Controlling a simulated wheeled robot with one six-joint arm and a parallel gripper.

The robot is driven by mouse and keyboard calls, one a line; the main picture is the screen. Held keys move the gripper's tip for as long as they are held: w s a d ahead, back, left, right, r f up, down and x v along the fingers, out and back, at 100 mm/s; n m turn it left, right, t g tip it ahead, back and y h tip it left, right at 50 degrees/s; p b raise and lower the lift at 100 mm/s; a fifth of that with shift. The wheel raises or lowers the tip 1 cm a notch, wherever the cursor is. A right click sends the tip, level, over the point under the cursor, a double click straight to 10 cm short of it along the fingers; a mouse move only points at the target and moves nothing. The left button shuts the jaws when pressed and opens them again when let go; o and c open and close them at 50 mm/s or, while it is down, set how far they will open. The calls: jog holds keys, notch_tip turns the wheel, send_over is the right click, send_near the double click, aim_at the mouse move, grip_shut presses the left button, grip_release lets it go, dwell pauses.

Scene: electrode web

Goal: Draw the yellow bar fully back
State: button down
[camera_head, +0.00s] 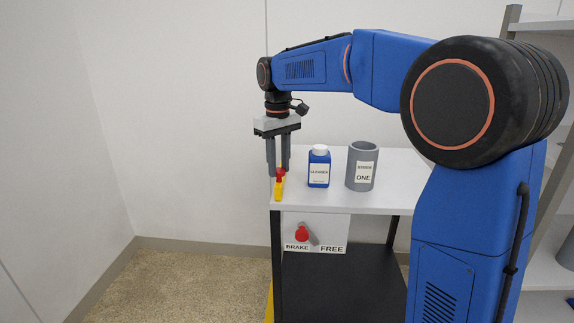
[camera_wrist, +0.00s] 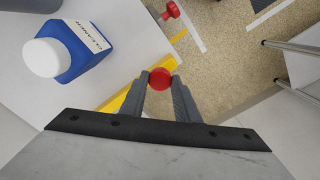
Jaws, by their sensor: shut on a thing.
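The yellow bar (camera_head: 278,191) lies at the near left corner of the white table top, with a red knob (camera_wrist: 160,79) at it. In the wrist view the yellow bar (camera_wrist: 117,101) runs along the table edge, partly hidden behind my fingers. My gripper (camera_head: 278,172) points down over that corner. Its two grey fingers, also seen in the wrist view (camera_wrist: 159,84), are shut on the red knob, one on each side. How far the bar is drawn is hard to tell.
A blue cleaner bottle (camera_head: 319,170) with a white cap and a grey cylinder (camera_head: 362,165) labelled ONE stand right of my gripper on the table (camera_head: 400,198). Below the edge is a white panel (camera_head: 335,222) marked BRAKE and FREE with a red knob (camera_head: 302,234). Floor at left is clear.

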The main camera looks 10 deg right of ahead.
jog(key=shift+w+a, duration=0.1)
jog(key=shift+a, duration=0.05)
jog(key=c, duration=1.4)
grip_release()
jog(key=shift+a, duration=0.15)
jog(key=shift+o, duration=0.2)
notch_tip(320, 180, up, 18)
jog(key=shift+f, duration=0.25)
jog(key=s+d+f+m+t, duration=0.1)
jog(key=s+d+f, duration=0.4)
jog(key=s, duration=0.4)
jog(key=s+d+f+m+t, duration=0.2)
jog(key=s+d+f, duration=0.35)
jog(key=s, duration=0.45)
jog(key=s+d+f+m+t, duration=0.1)
jog(key=s+f, duration=0.7)
jog(key=f, duration=0.2)
jog(key=s+d+f+m, duration=0.1)
jog(key=s+d+f, duration=0.1)
jog(key=s+f, duration=0.6)
jog(key=shift+s+d+f+t, duration=0.3)
jog(key=shift+f+t, duration=0.1)
jog(key=shift+f, duration=0.45)
